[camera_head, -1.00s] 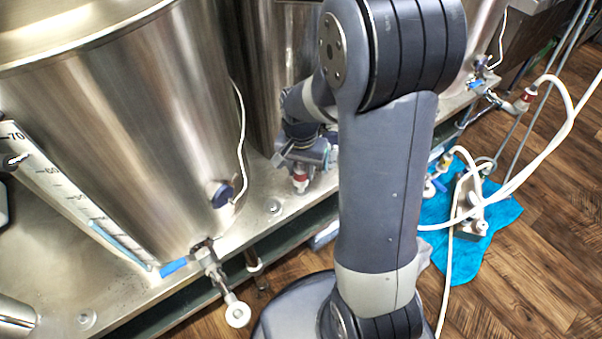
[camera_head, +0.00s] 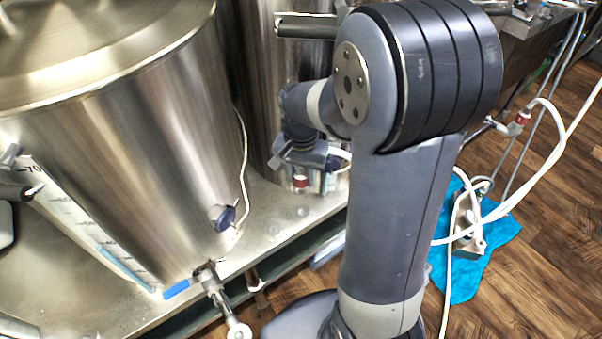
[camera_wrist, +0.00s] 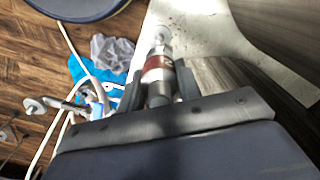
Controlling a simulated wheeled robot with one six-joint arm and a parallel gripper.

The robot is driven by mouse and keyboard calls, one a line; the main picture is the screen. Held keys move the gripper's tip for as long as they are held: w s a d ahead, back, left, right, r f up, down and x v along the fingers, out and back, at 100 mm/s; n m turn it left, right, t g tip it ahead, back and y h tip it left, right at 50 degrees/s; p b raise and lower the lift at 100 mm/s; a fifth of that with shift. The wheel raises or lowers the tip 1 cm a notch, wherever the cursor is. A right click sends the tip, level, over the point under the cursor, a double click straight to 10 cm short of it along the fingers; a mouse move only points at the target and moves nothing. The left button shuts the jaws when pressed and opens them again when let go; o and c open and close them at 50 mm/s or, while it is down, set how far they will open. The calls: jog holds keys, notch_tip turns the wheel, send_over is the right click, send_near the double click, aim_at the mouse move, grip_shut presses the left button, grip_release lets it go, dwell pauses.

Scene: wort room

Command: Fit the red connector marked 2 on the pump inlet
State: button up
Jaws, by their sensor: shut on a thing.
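My gripper (camera_head: 305,165) is shut on a connector with a red band (camera_head: 300,183), in front of the middle kettle and above the steel stand. In the wrist view the red-banded metal connector (camera_wrist: 158,68) sits between my two fingers. I cannot read a number on it. The pump (camera_head: 468,238) lies on a blue cloth on the floor at the right, well apart from my gripper. My arm hides what lies left of the pump, and I cannot make out its inlet. The blue cloth also shows in the wrist view (camera_wrist: 78,68).
A large kettle (camera_head: 120,150) with a blue-handled valve (camera_head: 205,280) stands at the left. Another red fitting (camera_head: 520,118) joins a white hose (camera_head: 549,150) at the right. Hoses loop around the pump. Wooden floor (camera_head: 535,275) is clear at the lower right.

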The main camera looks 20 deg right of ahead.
jog(key=shift+r+p, duration=1.55)
jog(key=shift+r, duration=0.35)
jog(key=shift+f, duration=0.1)
